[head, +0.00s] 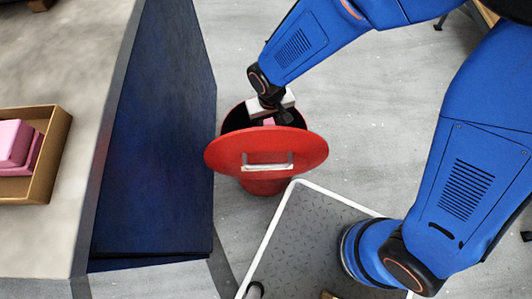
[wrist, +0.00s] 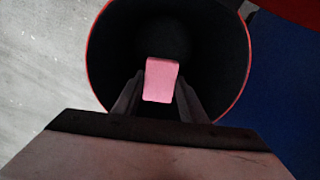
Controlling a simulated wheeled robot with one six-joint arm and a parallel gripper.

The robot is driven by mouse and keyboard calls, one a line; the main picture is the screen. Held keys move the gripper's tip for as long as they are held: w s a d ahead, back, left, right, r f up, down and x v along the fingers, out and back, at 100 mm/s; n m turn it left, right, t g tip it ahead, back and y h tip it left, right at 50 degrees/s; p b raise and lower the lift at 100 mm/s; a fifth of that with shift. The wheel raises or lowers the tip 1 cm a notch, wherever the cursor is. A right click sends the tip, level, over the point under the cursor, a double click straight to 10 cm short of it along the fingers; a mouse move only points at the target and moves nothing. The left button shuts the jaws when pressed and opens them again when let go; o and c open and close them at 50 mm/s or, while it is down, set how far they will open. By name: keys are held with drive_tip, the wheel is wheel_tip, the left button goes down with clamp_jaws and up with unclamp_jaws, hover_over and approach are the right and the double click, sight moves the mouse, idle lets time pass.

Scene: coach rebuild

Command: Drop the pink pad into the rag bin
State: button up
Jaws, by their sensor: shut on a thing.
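The rag bin (head: 266,186) is a red round bin standing on the floor, with its red lid (head: 240,151) tilted up at the front and a metal handle on it. My gripper (head: 270,116) reaches down at the bin's mouth behind the lid. In the wrist view my gripper (wrist: 160,95) is shut on the pink pad (wrist: 161,80), with a finger on each side. The pad is over the dark opening of the bin (wrist: 120,40). In the head view only a bit of the pad shows, and the lid hides the lower part.
A tan box (head: 48,170) with more pink pads (head: 14,145) sits on the grey worktop (head: 75,60) at left. A dark blue panel (head: 160,130) stands between worktop and bin. My base and arm fill the right. Grey floor is open behind the bin.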

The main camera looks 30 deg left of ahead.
drive_tip(key=shift+f, duration=0.75)
drive_tip(key=o, duration=1.1)
drive_tip(key=shift+r, duration=0.1)
wheel_tip(320, 180, up, 17)
drive_tip(key=shift+d+r, duration=0.1)
